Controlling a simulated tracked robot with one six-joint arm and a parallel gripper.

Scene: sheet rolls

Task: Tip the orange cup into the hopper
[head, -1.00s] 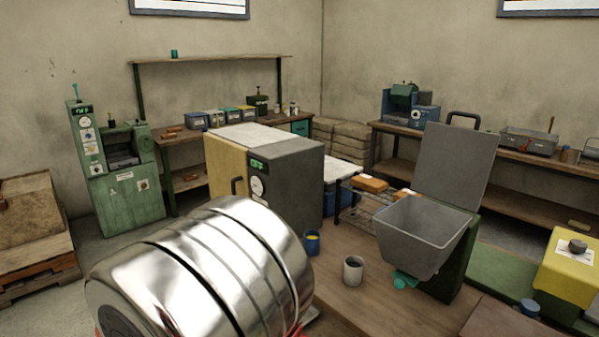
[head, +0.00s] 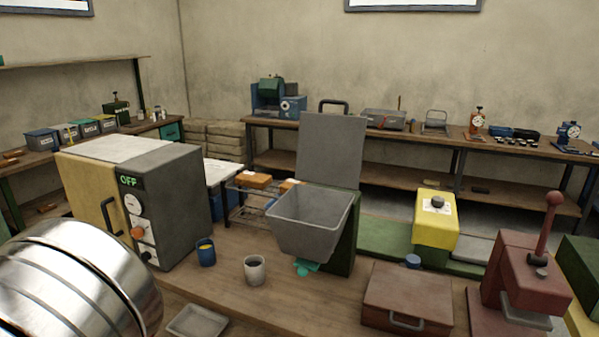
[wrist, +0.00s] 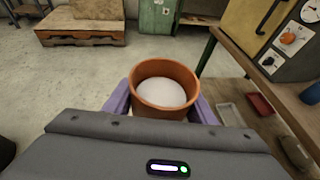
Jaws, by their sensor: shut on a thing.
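In the wrist view my gripper (wrist: 163,104) is shut on the orange cup (wrist: 148,75), with a purple finger on each side of it. The cup is upright and holds a white material. Floor shows around it, to the left of the wooden bench. In the head view the grey hopper (head: 309,222) stands open on the bench, with a flat grey panel (head: 330,150) upright behind it. My gripper and the cup do not show in the head view.
An oven-like box (head: 172,205) reading OFF stands left of the hopper. A blue cup (head: 206,254) and a grey-white cup (head: 255,270) stand between them. A shallow tray (head: 196,320) lies at the front. A reddish-brown case (head: 407,293) and a red lever press (head: 520,270) are at right.

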